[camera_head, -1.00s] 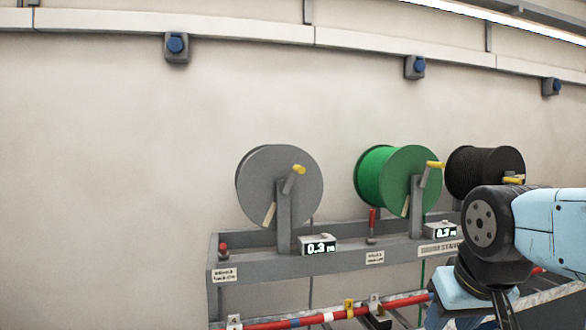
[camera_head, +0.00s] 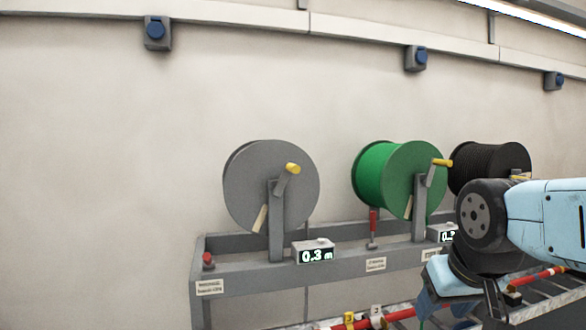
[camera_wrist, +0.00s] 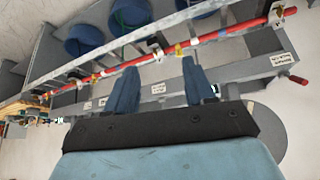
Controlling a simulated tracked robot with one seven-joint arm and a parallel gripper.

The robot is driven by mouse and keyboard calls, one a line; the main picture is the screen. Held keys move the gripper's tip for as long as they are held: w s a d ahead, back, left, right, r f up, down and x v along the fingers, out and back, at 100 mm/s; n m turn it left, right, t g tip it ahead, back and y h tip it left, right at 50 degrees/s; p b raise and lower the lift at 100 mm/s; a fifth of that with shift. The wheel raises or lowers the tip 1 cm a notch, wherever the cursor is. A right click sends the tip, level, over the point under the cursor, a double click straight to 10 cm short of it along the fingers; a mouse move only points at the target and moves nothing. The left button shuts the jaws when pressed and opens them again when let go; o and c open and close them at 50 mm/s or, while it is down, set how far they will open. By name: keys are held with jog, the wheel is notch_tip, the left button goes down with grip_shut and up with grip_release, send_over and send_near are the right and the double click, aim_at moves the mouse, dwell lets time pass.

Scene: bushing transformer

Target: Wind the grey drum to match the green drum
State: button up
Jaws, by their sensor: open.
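The grey drum (camera_head: 245,185) stands upright on a grey stand, with a yellow-knobbed crank (camera_head: 291,169) at its upper right face. A counter box (camera_head: 314,254) beside it reads 0.3 m. The green drum (camera_head: 375,178) stands to its right, with its own yellow-knobbed crank (camera_head: 441,163). The green drum's counter (camera_head: 447,234) is partly hidden by my arm. In the wrist view my gripper (camera_wrist: 160,88) has its two blue fingers apart, with nothing between them. The fingers point at the rack's lower parts, away from both cranks.
A black drum (camera_head: 490,165) stands at the right, partly behind my arm. A red lever (camera_head: 373,225) rises between the grey and green drums, and a red knob (camera_head: 208,261) sits at the rack's left end. A red pole (camera_wrist: 205,37) crosses the wrist view. The left floor area is out of view.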

jog(key=w+a+r+n+t, duration=0.1)
jog(key=w+t, duration=0.1)
jog(key=w, duration=0.3)
jog(key=w+a+r+t, duration=0.1)
jog(key=w+a+r, duration=0.1)
jog(key=w, duration=0.3)
jog(key=n+t+y, duration=0.5)
jog(key=t+y, duration=0.3)
jog(key=t, duration=0.4)
send_near(294, 167)
jog(key=x, duration=0.4)
jog(key=f+x, duration=0.1)
jog(key=x, duration=0.3)
jog(key=w+x, duration=0.1)
jog(key=x, duration=0.4)
jog(key=shift+s+d+f, duration=0.1)
jog(key=shift+d+f, duration=0.15)
jog(key=shift+d, duration=0.15)
jog(key=shift+c, duration=0.5)
grip_shut()
